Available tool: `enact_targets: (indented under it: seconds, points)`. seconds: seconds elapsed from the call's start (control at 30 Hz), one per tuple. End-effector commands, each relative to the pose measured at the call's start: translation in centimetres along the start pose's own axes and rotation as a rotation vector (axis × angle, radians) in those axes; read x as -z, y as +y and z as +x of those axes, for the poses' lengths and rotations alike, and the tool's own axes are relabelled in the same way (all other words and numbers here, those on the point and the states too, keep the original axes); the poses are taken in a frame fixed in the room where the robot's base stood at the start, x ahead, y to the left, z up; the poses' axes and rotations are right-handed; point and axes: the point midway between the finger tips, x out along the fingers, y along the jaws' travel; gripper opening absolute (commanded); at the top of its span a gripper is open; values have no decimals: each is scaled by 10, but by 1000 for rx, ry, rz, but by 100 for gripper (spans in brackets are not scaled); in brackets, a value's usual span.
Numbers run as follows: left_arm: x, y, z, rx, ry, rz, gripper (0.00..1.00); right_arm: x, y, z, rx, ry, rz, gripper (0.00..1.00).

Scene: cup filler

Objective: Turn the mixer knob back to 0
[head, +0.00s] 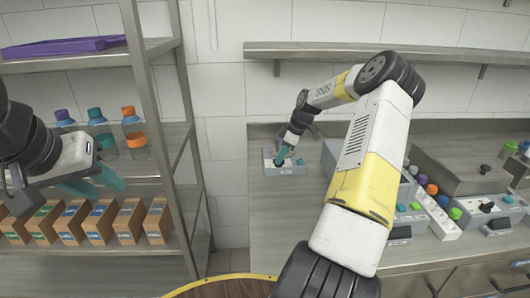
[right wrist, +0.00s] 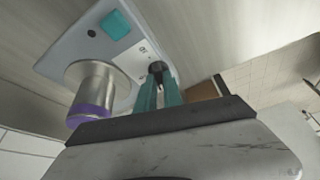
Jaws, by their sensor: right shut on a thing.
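The mixer (head: 288,167) is a small grey-white unit on the counter against the back wall. In the right wrist view its pale body (right wrist: 62,52) carries a teal square and a metal cylinder with a purple band (right wrist: 92,95). My right gripper (head: 284,152) is down at the mixer's front. In the right wrist view its teal fingers (right wrist: 159,88) are closed around the small dark knob (right wrist: 156,67), which is mostly hidden between them. The knob's markings are too small to read. My left gripper (head: 93,183) is open and empty in front of the shelf rack.
The metal shelf rack (head: 166,100) on the left holds capped bottles (head: 102,135), several cartons (head: 100,222) and a purple tray (head: 62,46). On the right of the counter stand other units and a white rack (head: 437,215) with coloured caps. A wall shelf (head: 400,52) runs above.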

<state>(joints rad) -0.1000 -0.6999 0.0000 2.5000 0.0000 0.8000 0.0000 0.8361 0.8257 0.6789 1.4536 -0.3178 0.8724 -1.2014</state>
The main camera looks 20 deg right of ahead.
Motion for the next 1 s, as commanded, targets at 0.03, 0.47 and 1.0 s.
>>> enact_targets:
  seconds: [0.03,0.47,1.0]
  points:
    - [0,0,0,0,0,0,36,0,2,0,12,0,-33,0]
    - [0,0,0,0,0,0,36,0,3,0,104,-2,-256,0]
    - [0,0,0,0,0,0,36,-1,3,-1,122,-4,-302,0]
